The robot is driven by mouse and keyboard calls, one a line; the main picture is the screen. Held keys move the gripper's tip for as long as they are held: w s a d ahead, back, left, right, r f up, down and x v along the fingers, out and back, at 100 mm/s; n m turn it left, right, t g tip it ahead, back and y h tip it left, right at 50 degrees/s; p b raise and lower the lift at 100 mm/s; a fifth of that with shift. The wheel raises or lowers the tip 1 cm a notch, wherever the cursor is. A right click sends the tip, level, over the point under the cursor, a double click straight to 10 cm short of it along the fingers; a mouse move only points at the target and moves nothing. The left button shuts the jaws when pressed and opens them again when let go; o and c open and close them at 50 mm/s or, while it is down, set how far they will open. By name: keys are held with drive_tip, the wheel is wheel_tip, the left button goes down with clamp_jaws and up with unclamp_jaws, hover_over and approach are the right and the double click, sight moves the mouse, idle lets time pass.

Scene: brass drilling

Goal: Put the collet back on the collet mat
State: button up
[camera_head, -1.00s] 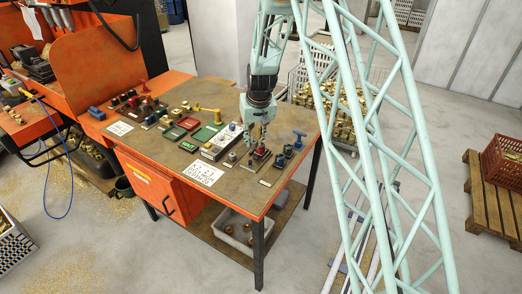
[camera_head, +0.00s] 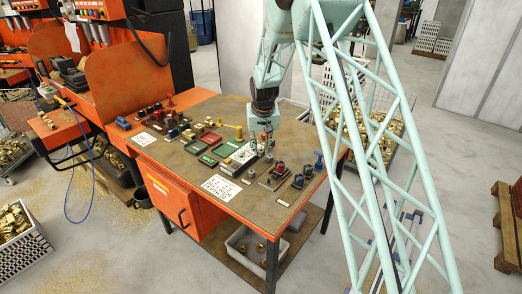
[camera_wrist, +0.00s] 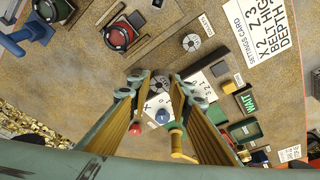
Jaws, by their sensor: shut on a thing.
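My gripper (camera_wrist: 160,88) is shut on a small silver slotted collet (camera_wrist: 160,84), which shows between the fingertips in the wrist view. In the head view my gripper (camera_head: 267,146) hangs above the table beside the white block (camera_head: 243,157), and the collet cannot be made out. A similar grey slotted disc (camera_wrist: 190,42) lies on the brown table surface, a little beyond the fingertips, near a small label strip (camera_wrist: 207,24) that seems to read collets. The mat's outline is hard to tell from the table.
A round red-topped fixture (camera_wrist: 118,36) and a green-topped one (camera_wrist: 50,9) stand left of the disc. A blue item (camera_wrist: 30,34) is at far left. The settings card (camera_wrist: 262,28) lies at upper right. A red knob (camera_wrist: 134,130) and yellow lever (camera_wrist: 178,134) are below the gripper.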

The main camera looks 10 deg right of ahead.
sight(261, 155)
drive_tip(key=shift+f, duration=0.2)
drive_tip(key=shift+f+b, duration=0.65)
drive_tip(key=shift+f, duration=1.35)
drive_tip(key=shift+b, duration=0.4)
idle(0.7)
drive_tip(key=shift+f+b, duration=1.1)
drive_tip(key=shift+f, duration=0.35)
idle(3.2)
